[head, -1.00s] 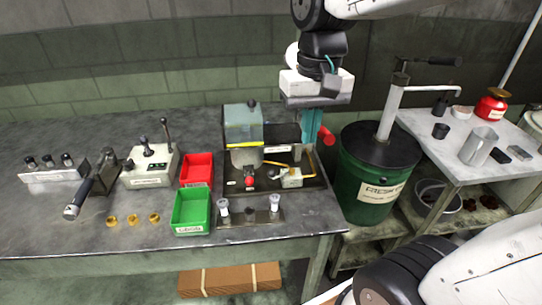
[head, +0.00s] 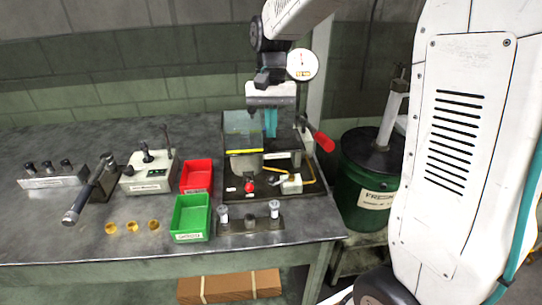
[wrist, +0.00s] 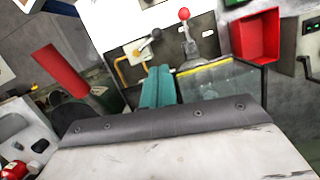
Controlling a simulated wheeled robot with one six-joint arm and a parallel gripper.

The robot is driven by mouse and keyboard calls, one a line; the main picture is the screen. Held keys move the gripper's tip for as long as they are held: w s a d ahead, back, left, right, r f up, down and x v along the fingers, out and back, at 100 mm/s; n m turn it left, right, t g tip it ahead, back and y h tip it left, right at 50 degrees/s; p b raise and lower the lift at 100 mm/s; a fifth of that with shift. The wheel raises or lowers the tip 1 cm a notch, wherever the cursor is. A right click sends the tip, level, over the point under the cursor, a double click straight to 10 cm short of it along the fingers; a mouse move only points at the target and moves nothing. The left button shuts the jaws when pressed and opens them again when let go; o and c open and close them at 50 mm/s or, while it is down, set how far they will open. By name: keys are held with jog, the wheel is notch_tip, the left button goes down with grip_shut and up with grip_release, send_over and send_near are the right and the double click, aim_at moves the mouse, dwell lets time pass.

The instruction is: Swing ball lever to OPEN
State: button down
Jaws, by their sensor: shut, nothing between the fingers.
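The ball lever, with a red ball (head: 249,187) on a short stem, stands at the front of the bolt former (head: 230,190). In the wrist view its red ball (wrist: 183,14) shows at the top, its metal stem running down toward the clear guard. Any OPEN marking is too small to read. My gripper (head: 270,130) is above the back of the machine, behind and apart from the ball lever. Its teal fingers (wrist: 158,88) are together and empty in the wrist view. They partly overlap the clear guard (head: 242,128) in the head view.
A red-handled bar (head: 323,141) sticks out at the machine's right. A small dark-knobbed lever (wrist: 155,34) is beside the ball lever. Red (head: 197,163) and green (head: 205,220) bins stand left. A green drum (head: 370,210) is to the right.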

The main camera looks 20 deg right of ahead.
jog(key=x, duration=1)
